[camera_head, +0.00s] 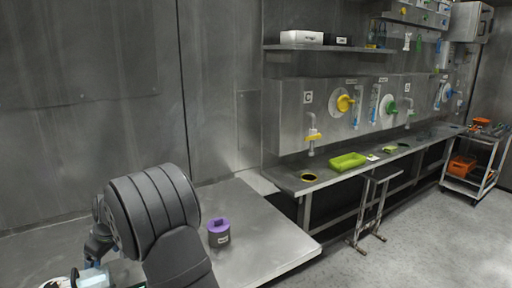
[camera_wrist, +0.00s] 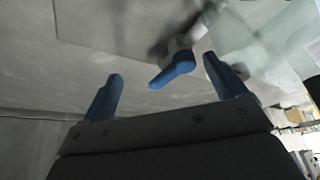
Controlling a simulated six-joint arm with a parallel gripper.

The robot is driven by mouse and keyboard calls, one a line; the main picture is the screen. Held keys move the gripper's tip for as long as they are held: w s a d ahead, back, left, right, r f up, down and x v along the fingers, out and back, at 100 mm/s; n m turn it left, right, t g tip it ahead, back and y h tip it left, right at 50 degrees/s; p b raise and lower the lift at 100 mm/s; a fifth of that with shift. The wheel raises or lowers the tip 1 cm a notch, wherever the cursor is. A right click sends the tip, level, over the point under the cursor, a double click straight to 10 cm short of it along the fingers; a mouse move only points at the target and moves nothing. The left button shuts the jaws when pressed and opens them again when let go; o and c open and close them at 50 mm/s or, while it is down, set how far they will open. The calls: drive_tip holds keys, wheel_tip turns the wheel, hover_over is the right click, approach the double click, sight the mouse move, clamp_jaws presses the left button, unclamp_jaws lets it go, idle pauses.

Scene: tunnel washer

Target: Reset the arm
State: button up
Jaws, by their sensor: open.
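My gripper (camera_wrist: 162,68) shows in the wrist view with its two blue fingers spread wide apart, open and empty. A blue handle-like part on a grey body (camera_wrist: 175,72) shows between and beyond the fingertips; I cannot tell what it belongs to, and the fingers appear apart from it. In the head view my dark grey arm fills the lower left, and its links hide most of the gripper's end there.
A grey container with a purple lid (camera_head: 219,236) stands on the steel table (camera_head: 262,238), right of my arm. A green tray (camera_head: 348,162) lies on the wall counter (camera_head: 312,182). A trolley (camera_head: 478,175) with orange bins stands far right. The floor between is mostly clear.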

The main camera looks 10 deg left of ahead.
drive_tip(key=shift+s+d+m+t, duration=0.2)
drive_tip(key=shift+m+t, duration=0.15)
drive_tip(key=shift+m, duration=0.5)
drive_tip(key=shift+s+d+m+t, duration=0.1)
drive_tip(key=shift+d+m+t, duration=0.2)
drive_tip(key=shift+m, duration=0.55)
drive_tip(key=shift+s+d+m+t+h, duration=0.2)
drive_tip(key=shift+m+t, duration=0.25)
drive_tip(key=shift+m, duration=0.65)
drive_tip(key=shift+s+d+m+t+h, duration=0.1)
drive_tip(key=shift+s+m+t+h, duration=0.25)
drive_tip(key=shift+m, duration=0.75)
drive_tip(key=shift+w, duration=0.1)
